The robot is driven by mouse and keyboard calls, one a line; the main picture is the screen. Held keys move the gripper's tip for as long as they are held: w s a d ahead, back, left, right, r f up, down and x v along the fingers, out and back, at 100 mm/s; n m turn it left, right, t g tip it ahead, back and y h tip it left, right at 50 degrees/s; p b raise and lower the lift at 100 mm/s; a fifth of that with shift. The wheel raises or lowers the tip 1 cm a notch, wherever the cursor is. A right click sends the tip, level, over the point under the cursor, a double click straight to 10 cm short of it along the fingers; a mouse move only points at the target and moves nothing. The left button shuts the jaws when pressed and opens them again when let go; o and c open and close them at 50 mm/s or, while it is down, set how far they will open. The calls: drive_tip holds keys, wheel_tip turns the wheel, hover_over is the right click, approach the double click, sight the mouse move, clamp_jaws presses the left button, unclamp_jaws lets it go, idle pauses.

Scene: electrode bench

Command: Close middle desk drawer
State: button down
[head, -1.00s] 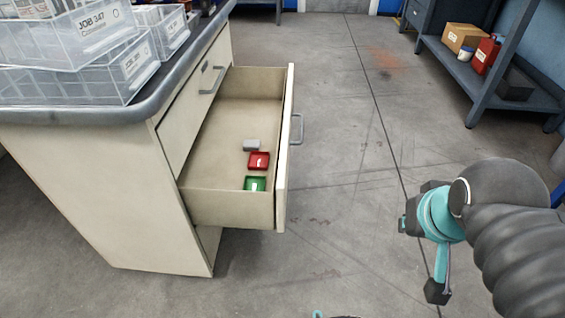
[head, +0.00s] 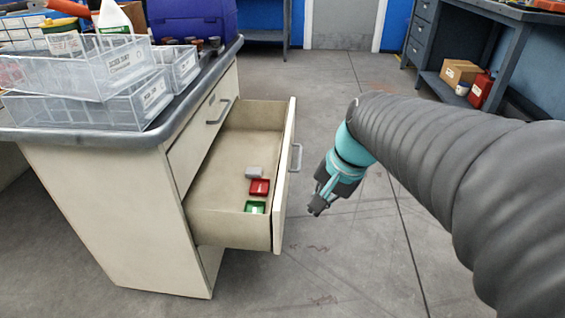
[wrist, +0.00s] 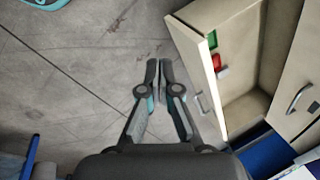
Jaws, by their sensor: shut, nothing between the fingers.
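The middle desk drawer (head: 280,190) is pulled well out of the cream desk (head: 110,215). Its grey handle (head: 296,158) is on the outer face of its front. Inside lie a grey block (head: 254,173), a red tray (head: 259,187) and a green tray (head: 255,207). My gripper (head: 315,210) is shut and empty, just right of the drawer front and apart from it. In the wrist view my gripper (wrist: 158,64) points beside the drawer front (wrist: 190,52), with the handle (wrist: 201,103) to the right of the fingers.
Clear bins (head: 85,85) and a blue case (head: 190,20) stand on the desktop. Above the open drawer is a shut drawer with its own handle (head: 219,112). A grey shelf bench (head: 470,60) with boxes stands at the back right. The floor (head: 340,85) between is clear.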

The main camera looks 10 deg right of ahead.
drive_tip(key=w+d+f+m+y+p, duration=0.25)
drive_tip(key=w+d+m+y, duration=0.35)
drive_tip(key=w+d+m, duration=0.65)
drive_tip(key=w+a+f, duration=0.2)
drive_tip(key=a+f, duration=0.1)
drive_tip(key=a, duration=0.3)
drive_tip(key=w+a+f+b, duration=0.1)
drive_tip(key=w+a+f, duration=0.2)
drive_tip(key=a, duration=0.3)
drive_tip(key=shift+w+a+f, duration=0.25)
drive_tip(key=shift+w+f, duration=0.05)
drive_tip(key=shift+f, duration=0.1)
drive_tip(key=shift+m, duration=0.25)
